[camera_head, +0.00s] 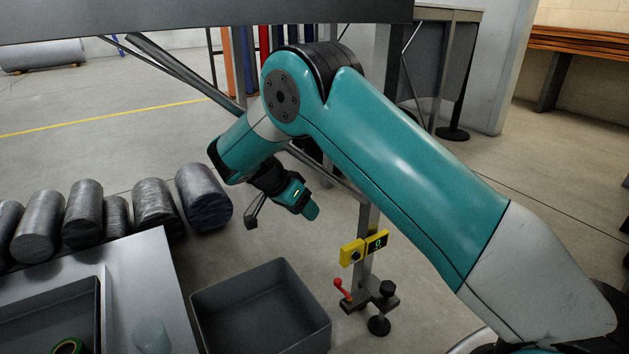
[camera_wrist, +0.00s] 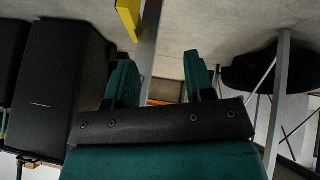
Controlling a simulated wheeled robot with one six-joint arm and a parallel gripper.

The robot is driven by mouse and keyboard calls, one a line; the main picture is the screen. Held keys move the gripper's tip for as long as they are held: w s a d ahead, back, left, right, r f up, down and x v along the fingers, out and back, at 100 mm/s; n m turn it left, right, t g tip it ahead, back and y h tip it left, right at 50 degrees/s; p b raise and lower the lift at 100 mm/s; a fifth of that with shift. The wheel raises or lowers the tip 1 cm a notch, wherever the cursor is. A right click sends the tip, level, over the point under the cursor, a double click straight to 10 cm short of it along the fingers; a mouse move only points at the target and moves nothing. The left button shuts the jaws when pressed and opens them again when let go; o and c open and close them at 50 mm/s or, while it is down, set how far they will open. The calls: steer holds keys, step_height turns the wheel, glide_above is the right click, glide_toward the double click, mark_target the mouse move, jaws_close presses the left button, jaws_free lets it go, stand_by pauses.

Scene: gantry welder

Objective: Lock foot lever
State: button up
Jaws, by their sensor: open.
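The foot lever is a small red handle (camera_head: 342,289) low on the gantry's metal post, beside a dark foot bracket (camera_head: 372,297) with a black knob. It angles up to the left. Yellow boxes (camera_head: 352,253), one with a small green display, sit on the post just above it. My gripper (camera_head: 304,204) is above and to the left of the lever, apart from it. In the wrist view my gripper (camera_wrist: 160,72) shows two teal fingers spread with nothing between them. The post (camera_wrist: 148,45) and a yellow part (camera_wrist: 129,18) show beyond. The red handle cannot be made out there.
An open grey bin (camera_head: 262,305) stands on the floor left of the lever. A table (camera_head: 150,270) with a tray is farther left, near several dark cylinders (camera_head: 84,214). The gantry beam (camera_head: 200,18) spans the top. Floor right of the post is partly hidden by my arm.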

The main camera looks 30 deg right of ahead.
steer(key=s+d+r+n+t+y+p, duration=0.1)
steer(key=s+r+n+p, duration=0.1)
steer(key=r, duration=0.5)
steer(key=shift+s+d+n+y, duration=0.35)
steer(key=shift+s+n, duration=0.2)
steer(key=shift+n, duration=0.75)
steer(key=shift+a+r, duration=0.1)
